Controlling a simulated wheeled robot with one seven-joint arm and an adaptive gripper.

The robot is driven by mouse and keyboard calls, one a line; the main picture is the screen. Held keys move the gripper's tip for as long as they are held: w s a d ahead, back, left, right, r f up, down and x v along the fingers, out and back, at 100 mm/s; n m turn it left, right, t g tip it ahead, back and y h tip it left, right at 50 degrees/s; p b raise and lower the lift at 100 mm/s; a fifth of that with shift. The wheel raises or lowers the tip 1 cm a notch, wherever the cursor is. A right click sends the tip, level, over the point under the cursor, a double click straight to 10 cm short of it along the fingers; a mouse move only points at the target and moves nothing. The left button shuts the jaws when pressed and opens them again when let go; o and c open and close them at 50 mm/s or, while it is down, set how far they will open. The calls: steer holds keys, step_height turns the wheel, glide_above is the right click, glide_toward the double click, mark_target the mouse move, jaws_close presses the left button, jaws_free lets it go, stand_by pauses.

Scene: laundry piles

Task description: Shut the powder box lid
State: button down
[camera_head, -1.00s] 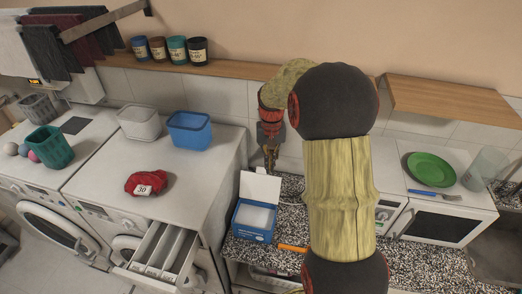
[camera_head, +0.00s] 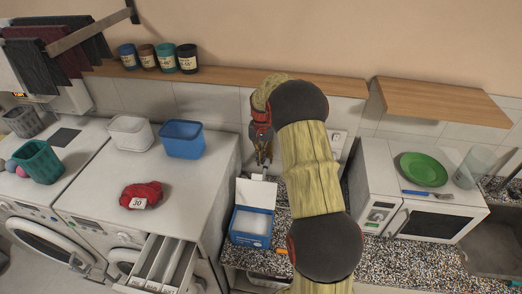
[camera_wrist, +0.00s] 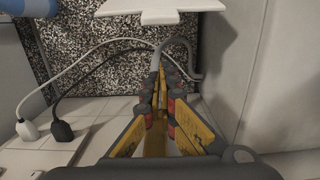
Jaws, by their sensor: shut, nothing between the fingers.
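The powder box (camera_head: 252,226) is a blue carton with white powder inside, on the speckled counter beside the washing machine. Its white lid (camera_head: 257,191) stands up open at the back edge. My gripper (camera_head: 264,164) points down just behind and above the lid, apart from it as far as I can see. In the wrist view my gripper (camera_wrist: 158,85) has its yellow fingers together and empty.
A washing machine (camera_head: 190,190) stands left of the box, with its detergent drawer (camera_head: 163,262) pulled out. A microwave (camera_head: 430,218) stands to the right. Cables and plugs (camera_wrist: 62,129) run along the wall behind the counter. A wooden shelf (camera_head: 300,84) is above.

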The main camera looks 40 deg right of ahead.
steer(key=s+a, duration=0.1)
steer(key=s+a+f+p, duration=0.1)
steer(key=shift+s+a+f, duration=0.1)
steer(key=shift+s+a, duration=0.15)
steer(key=shift+a, duration=0.15)
steer(key=shift+s+a, duration=0.1)
stand_by(0.4)
